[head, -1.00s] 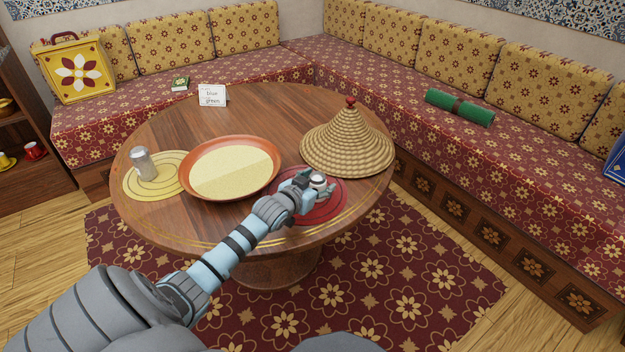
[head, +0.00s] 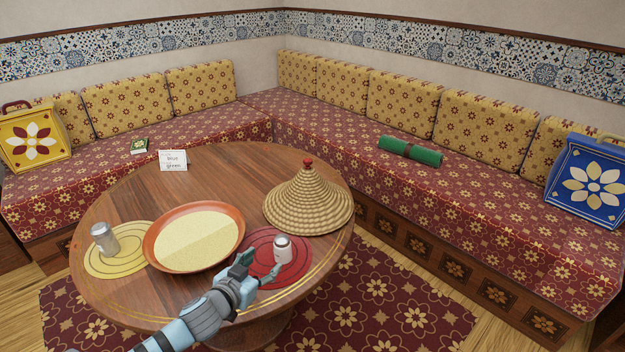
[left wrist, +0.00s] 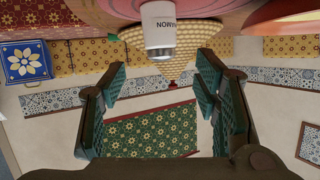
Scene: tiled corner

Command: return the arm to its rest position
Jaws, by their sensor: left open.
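My left gripper (head: 258,268) is open and empty over the near edge of the round table (head: 130,190). A white shaker with a metal cap (head: 282,250) stands upright on the red round mat (head: 262,278), just beyond the fingertips and apart from them. In the left wrist view the picture is upside down; the open fingers (left wrist: 160,88) stand either side of empty space, and the shaker (left wrist: 158,28) with part of a printed label shows past them. My right gripper is not in view.
A clay dish of grain (head: 195,238) and a woven cone lid (head: 308,202) stand close to the gripper. A metal shaker (head: 104,238) is on the yellow mat (head: 122,264). A card (head: 173,160) stands at the back. Benches (head: 330,130) line the corner.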

